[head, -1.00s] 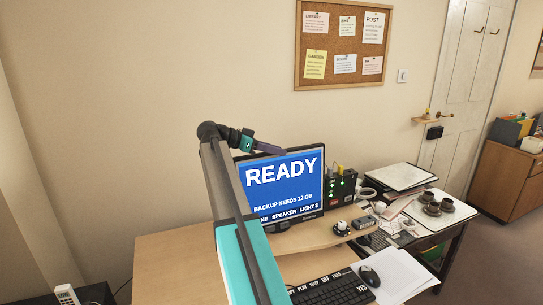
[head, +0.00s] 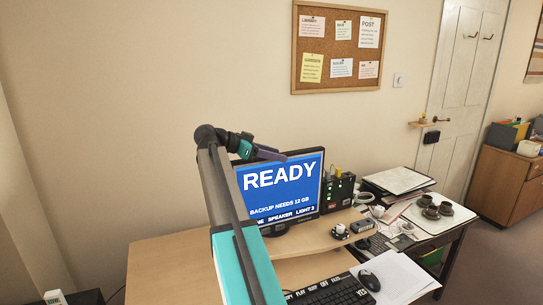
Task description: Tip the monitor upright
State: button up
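My gripper (head: 272,154) is at the monitor's upper left, seen side-on over the top edge. I cannot tell if it touches the monitor, or whether its fingers are apart. Part of the screen's left side is hidden behind my arm.
A keyboard (head: 335,293), mouse (head: 369,281) and papers (head: 405,277) lie in front. The desk's left side is clear.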

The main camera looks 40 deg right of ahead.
jog(key=shift+a+r, duration=0.1)
jog(key=shift+w+a+r, duration=0.15)
jog(key=shift+a+r, duration=0.05)
jog(key=shift+a, duration=0.25)
notch_tip(320, 180, up, 4)
jog(key=b, duration=0.2)
send_over(239, 161)
jog(key=shift+d+r, duration=0.2)
jog(key=shift+d, duration=0.2)
jog(key=shift+w+a+r, duration=0.1)
jog(key=shift+a+r, duration=0.1)
jog(key=shift+a, duration=0.15)
